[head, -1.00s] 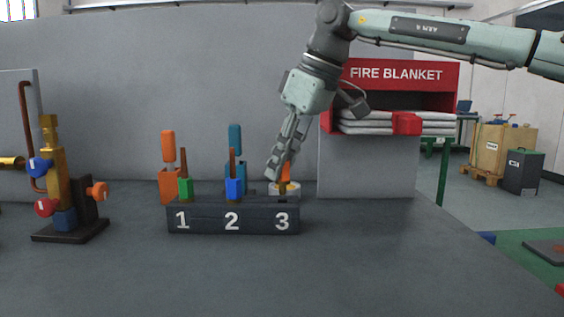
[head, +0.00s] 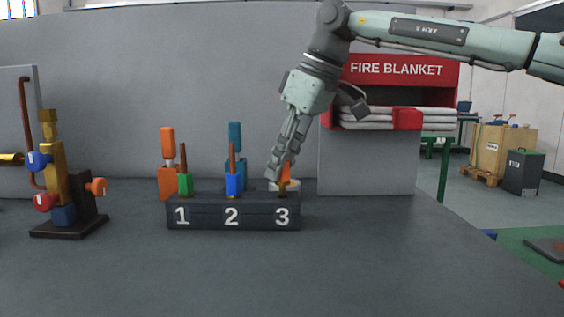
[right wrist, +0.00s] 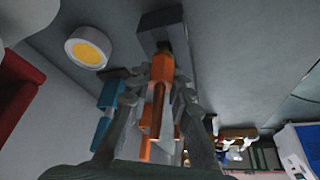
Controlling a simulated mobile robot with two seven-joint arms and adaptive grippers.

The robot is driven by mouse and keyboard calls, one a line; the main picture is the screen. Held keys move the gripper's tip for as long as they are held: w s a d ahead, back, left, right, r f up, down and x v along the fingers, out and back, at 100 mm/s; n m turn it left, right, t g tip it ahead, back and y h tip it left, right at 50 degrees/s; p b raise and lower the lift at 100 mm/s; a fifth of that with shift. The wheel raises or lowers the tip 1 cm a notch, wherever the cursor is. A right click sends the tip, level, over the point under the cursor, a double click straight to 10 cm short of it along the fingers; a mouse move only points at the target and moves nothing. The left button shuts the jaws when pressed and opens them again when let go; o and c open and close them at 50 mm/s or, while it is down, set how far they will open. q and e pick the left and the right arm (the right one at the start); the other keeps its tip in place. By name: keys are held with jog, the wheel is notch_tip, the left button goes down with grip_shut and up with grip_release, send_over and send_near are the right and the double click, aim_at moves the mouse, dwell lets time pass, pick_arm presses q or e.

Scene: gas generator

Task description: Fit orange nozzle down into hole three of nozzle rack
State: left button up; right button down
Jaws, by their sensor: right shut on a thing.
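The dark nozzle rack (head: 257,216) stands on the table with holes marked 1, 2 and 3. A green nozzle (head: 185,185) stands upright at hole one and a blue nozzle (head: 233,183) at hole two. My right gripper (head: 278,174) comes down from above at hole three, shut on the orange nozzle (head: 286,174). In the right wrist view the orange nozzle (right wrist: 162,70) lies between the fingers, its far end meeting the rack's end (right wrist: 160,25). The fingers hide part of it, and I cannot tell how deep it sits. My left gripper is not in view.
An orange holder (head: 167,182) and a blue one (head: 235,138) stand behind the rack. A white disc with a yellow centre (right wrist: 86,50) lies near hole three. A brass valve stand (head: 62,190) is at left, a fire blanket box (head: 397,72) at right. The front table is clear.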

jog(key=shift+f+b, duration=0.95)
jog(key=shift+f, duration=0.15)
jog(key=c, duration=1.3)
grip_release()
jog(key=shift+r, duration=0.1)
jog(key=v, duration=1.2)
